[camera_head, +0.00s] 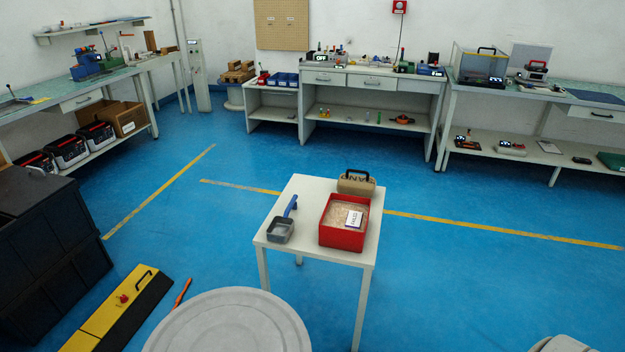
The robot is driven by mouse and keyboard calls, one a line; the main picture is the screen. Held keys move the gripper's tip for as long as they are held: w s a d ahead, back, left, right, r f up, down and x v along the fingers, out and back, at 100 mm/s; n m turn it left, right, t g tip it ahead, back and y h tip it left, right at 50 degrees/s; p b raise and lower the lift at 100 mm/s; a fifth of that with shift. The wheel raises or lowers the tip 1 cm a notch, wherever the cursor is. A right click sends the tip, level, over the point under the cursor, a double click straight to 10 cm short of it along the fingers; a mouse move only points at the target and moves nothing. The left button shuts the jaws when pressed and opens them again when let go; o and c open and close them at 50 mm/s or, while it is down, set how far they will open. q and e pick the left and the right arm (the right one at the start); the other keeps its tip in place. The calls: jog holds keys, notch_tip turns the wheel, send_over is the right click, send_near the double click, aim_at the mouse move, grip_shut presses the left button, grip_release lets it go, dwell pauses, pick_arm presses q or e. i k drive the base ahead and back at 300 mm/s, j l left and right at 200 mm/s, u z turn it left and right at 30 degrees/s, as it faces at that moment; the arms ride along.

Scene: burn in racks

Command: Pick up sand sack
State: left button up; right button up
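The sand sack (356,184) is a tan block-like bag with dark lettering and a black handle on top. It stands upright at the back right of a small white table (303,208), just behind a red bin (342,238). The bin hides part of its lower front. Neither of my grippers shows in the head view, so their state is hidden.
The red bin holds sand-coloured material and a white label card. A grey scoop (280,230) with a blue handle lies left of it. A yellow-black box (118,311) and dark crates (45,255) stand at left. Blue floor around the table is mostly clear.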

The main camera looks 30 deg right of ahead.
aim_at(348, 182)
jog(key=i+l+u, duration=0.2)
jog(key=l+u, duration=0.15)
jog(key=l, duration=0.8)
jog(key=l+u, duration=0.4)
jog(key=l, duration=0.75)
jog(key=i, duration=0.05)
